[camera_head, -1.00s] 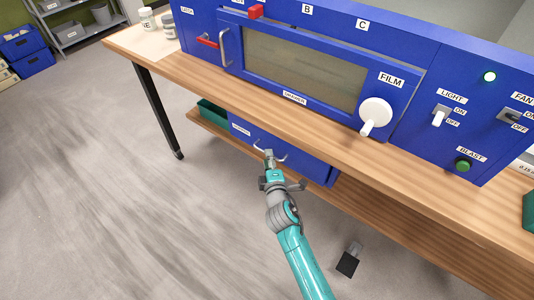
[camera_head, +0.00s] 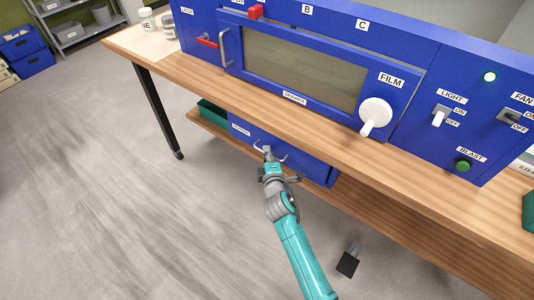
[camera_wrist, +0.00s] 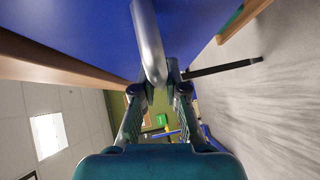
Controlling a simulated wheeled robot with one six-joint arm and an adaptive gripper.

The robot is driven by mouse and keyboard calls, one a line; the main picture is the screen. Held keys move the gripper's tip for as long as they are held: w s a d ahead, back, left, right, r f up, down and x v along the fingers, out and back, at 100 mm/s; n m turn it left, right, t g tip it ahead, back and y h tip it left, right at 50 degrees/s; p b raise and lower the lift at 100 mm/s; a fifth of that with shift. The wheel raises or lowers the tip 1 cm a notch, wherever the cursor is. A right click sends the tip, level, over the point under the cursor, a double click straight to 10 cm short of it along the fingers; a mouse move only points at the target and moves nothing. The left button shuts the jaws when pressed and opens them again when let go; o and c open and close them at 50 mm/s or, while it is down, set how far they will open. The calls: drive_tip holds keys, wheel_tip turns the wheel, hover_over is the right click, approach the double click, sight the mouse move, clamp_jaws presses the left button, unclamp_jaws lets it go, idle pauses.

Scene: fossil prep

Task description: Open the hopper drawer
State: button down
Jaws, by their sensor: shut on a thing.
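The hopper drawer (camera_head: 300,160) is a blue box front under the wooden bench top, with a white label at its upper left. It looks closed. Its curved metal handle (camera_head: 284,157) sticks out from the front. My gripper (camera_head: 267,154) is at this handle, with its teal and grey arm reaching up from below. In the wrist view, the handle (camera_wrist: 148,42) runs as a grey bar down between the fingers of my gripper (camera_wrist: 158,82), which is shut on it. The blue drawer front (camera_wrist: 80,30) lies behind the bar. The finger contact is partly hidden in the head view.
The wooden bench top (camera_head: 215,88) overhangs the drawer. A lower shelf (camera_head: 400,212) runs beneath it, with a green bin (camera_head: 212,113) left of the drawer. A blue cabinet (camera_head: 420,100) stands on top. A small dark block (camera_head: 347,264) lies on the floor. Floor at left is clear.

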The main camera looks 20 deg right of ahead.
drive_tip(key=shift+s+a, duration=0.1)
drive_tip(key=s+a, duration=0.7)
drive_tip(key=a, duration=0.3)
drive_tip(key=s+a, duration=0.8)
drive_tip(key=a, duration=0.2)
drive_tip(key=shift+a, duration=0.2)
drive_tip(key=c, duration=1.2)
unclamp_jaws()
drive_tip(key=shift+w, duration=0.1)
drive_tip(key=s+a+r, duration=0.1)
drive_tip(key=s, duration=1)
drive_tip(key=shift+s+a+r, duration=0.3)
drive_tip(key=shift+s+a, duration=0.05)
drive_tip(key=shift+s, duration=0.05)
